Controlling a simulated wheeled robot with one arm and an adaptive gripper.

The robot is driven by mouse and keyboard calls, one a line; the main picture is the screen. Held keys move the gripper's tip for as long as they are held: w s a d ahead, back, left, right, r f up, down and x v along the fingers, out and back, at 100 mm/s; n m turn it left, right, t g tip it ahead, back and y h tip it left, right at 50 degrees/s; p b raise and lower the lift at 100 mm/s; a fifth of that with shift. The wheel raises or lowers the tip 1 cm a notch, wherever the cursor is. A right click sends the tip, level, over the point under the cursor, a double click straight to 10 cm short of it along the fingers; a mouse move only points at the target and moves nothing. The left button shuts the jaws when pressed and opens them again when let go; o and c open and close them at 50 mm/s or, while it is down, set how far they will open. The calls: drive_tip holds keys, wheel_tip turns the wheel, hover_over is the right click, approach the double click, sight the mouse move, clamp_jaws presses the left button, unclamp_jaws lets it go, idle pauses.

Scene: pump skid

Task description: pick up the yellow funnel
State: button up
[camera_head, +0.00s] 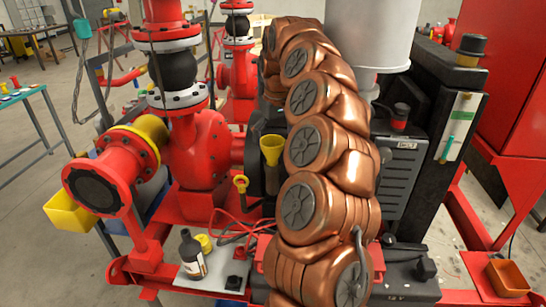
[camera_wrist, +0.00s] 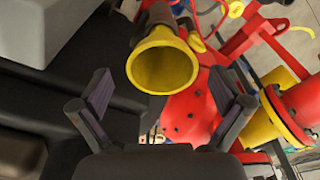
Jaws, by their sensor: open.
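The yellow funnel (camera_head: 271,149) stands upright, mouth up, beside my copper-coloured arm in the head view, close to the red pump. In the wrist view the funnel (camera_wrist: 187,68) shows its round mouth toward the camera, with a dark grey lower part running up to the top edge. My gripper (camera_wrist: 162,92) is open and empty. In the picture its two fingers lie to the left and right below the funnel mouth, and I see no contact.
The red pump (camera_head: 195,150) and its pipe flange stand left of the funnel. A dark block (camera_wrist: 50,100) lies left in the wrist view. A yellow bin (camera_head: 70,217) and orange bin (camera_head: 507,278) flank the skid.

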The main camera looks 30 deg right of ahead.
sight(273, 141)
drive_tip(key=shift+w+f+p, duration=0.15)
drive_tip(key=shift+f+p, duration=0.1)
drive_tip(key=shift+f, duration=0.55)
drive_tip(key=shift+w+f+p, duration=0.1)
drive_tip(key=shift+f+p, duration=0.15)
drive_tip(key=shift+f, duration=0.55)
drive_tip(key=c, duration=1.4)
